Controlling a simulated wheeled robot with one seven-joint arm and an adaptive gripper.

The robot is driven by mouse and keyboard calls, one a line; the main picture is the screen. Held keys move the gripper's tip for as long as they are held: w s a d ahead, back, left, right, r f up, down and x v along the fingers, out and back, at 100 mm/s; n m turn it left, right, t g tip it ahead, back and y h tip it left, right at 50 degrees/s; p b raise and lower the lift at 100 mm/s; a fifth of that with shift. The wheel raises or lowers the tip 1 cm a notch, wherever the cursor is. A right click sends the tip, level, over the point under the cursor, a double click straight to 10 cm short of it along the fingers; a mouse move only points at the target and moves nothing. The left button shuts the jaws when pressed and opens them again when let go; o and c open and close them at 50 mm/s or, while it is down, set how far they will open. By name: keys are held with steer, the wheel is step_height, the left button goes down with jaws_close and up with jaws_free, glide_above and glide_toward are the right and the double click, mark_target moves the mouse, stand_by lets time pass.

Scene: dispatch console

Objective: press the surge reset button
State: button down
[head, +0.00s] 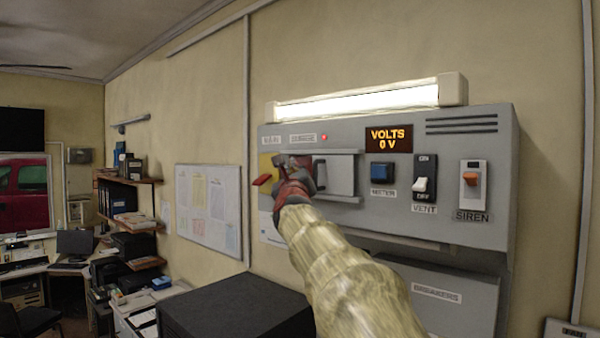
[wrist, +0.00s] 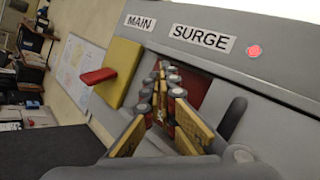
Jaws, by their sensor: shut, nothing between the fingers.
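The SURGE label (wrist: 202,39) is on the grey console, with a lit red lamp (wrist: 254,51) to its right. Below the label a red surface (wrist: 192,88), which looks like the surge reset button, shows partly behind my fingers. My gripper (wrist: 168,70) is shut and empty, its tips in front of the red surface; I cannot tell whether they touch. In the head view my gripper (head: 291,166) is at the console's left part and hides the button. A grey cover (head: 338,174) with a dark handle (wrist: 234,117) stands right of my gripper, clear of the red surface.
A red lever (wrist: 98,76) sticks out from a yellow plate (wrist: 122,70) under MAIN, close left of my fingers. A blue METER button (head: 382,172), VENT switch (head: 424,180) and SIREN switch (head: 472,180) are further right.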

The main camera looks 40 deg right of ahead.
steer(key=shift+d+b, duration=0.45)
stand_by(0.5)
steer(key=shift+a, duration=0.85)
steer(key=shift+f, duration=0.1)
steer(key=a, duration=0.1)
steer(key=a+p, duration=0.1)
steer(key=a, duration=0.1)
steer(key=a+p, duration=0.1)
steer(key=a, duration=0.1)
steer(key=shift+s, duration=0.25)
stand_by(0.8)
step_height(320, 180, up, 8)
steer(key=p, duration=0.6)
